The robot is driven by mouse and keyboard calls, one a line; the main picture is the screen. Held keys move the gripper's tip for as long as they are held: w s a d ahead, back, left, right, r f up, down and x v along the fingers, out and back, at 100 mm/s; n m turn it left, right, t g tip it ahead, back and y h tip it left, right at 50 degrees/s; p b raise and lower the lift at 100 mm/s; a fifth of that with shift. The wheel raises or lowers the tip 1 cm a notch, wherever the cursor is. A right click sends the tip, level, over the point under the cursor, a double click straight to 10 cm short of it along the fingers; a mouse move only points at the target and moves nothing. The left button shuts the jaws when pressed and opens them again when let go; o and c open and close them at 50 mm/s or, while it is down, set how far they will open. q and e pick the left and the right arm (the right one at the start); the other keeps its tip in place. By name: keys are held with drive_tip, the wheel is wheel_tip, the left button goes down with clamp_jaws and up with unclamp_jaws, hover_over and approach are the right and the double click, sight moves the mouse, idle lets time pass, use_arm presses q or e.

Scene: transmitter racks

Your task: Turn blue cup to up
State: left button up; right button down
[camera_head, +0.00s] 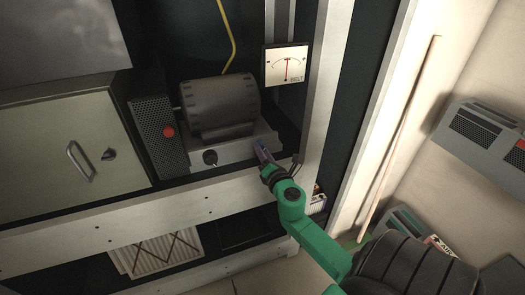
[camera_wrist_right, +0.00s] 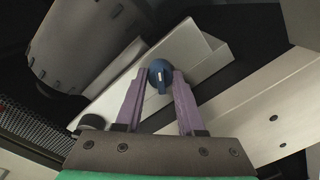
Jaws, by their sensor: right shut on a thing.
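The blue cup, a round blue knob (camera_wrist_right: 160,74) with a pale pointer mark, is on the light grey base panel (camera_wrist_right: 208,66) under a dark ribbed drum. My right gripper (camera_wrist_right: 159,84) has its purple fingers on both sides of the knob, shut on it. In the wrist view the knob's raised grip points down between the fingers. In the head view my right gripper (camera_head: 260,147) reaches the right end of the panel, and the knob is mostly hidden by the fingers. My left gripper is not in view.
A black knob (camera_head: 210,157) is on the same panel, left of my gripper. The ribbed drum (camera_head: 220,107) is above. A red button (camera_head: 168,132) sits on a perforated box. A gauge (camera_head: 286,66) hangs at upper right. A pale rack post (camera_head: 325,85) stands close right of my gripper.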

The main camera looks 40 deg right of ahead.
drive_tip(key=n, duration=0.2)
drive_tip(key=shift+n, duration=0.4)
drive_tip(key=shift+f+n+p, duration=0.1)
drive_tip(key=shift+n+p, duration=0.55)
drive_tip(key=shift+n, duration=1.15)
drive_tip(key=c, duration=0.5)
unclamp_jaws()
drive_tip(key=b+v, duration=0.1)
drive_tip(key=v, duration=0.4)
drive_tip(key=b+v, duration=0.1)
drive_tip(key=v, duration=0.3)
drive_tip(key=b+v, duration=0.1)
drive_tip(key=v, duration=0.4)
drive_tip(key=shift+s+f, duration=0.1)
drive_tip(key=shift+s, duration=0.2)
